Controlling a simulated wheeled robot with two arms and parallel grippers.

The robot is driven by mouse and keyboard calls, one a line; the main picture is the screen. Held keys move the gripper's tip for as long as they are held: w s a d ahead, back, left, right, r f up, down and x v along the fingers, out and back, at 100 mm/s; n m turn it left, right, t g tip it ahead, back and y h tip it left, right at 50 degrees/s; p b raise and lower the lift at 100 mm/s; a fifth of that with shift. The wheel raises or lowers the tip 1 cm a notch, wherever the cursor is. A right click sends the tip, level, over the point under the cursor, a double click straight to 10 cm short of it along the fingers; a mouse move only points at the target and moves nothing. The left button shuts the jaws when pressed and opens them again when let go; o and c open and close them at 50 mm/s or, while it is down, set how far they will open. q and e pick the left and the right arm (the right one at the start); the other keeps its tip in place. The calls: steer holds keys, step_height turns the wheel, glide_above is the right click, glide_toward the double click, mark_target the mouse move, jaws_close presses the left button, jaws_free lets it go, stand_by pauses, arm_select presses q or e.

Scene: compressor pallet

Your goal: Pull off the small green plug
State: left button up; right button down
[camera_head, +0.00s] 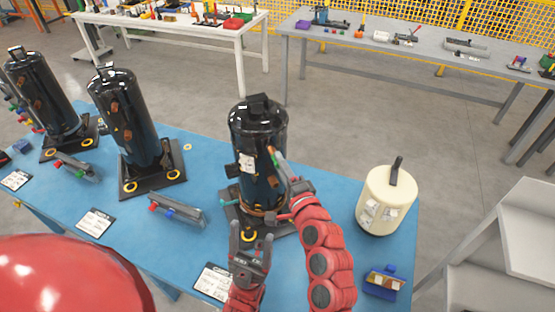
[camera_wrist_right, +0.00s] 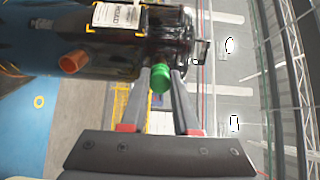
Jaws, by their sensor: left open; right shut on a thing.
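The black compressor (camera_head: 258,165) stands upright on its dark base at the middle of the blue table; in the right wrist view its dark body (camera_wrist_right: 95,50) lies sideways across the top. The small green plug (camera_wrist_right: 160,78) shows between the fingertips of my right gripper (camera_wrist_right: 162,74), against the compressor's side. My right gripper (camera_head: 274,155) is shut on it, high on the compressor's right side in the head view. I cannot tell whether the plug is still seated. My left gripper (camera_head: 250,243) is open and empty, low in front of the compressor base.
Two more black compressors (camera_head: 130,120) (camera_head: 42,95) stand to the left. A cream tank (camera_head: 386,200) stands to the right, with a small blue holder (camera_head: 384,281) in front. Holders with coloured plugs (camera_head: 177,211) and label cards (camera_head: 95,222) lie along the blue table (camera_head: 335,195).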

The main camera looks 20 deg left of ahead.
steer(key=shift+d+f, duration=0.1)
stand_by(0.4)
steer(key=shift+b+v, duration=0.4)
steer(key=shift+v, duration=2.55)
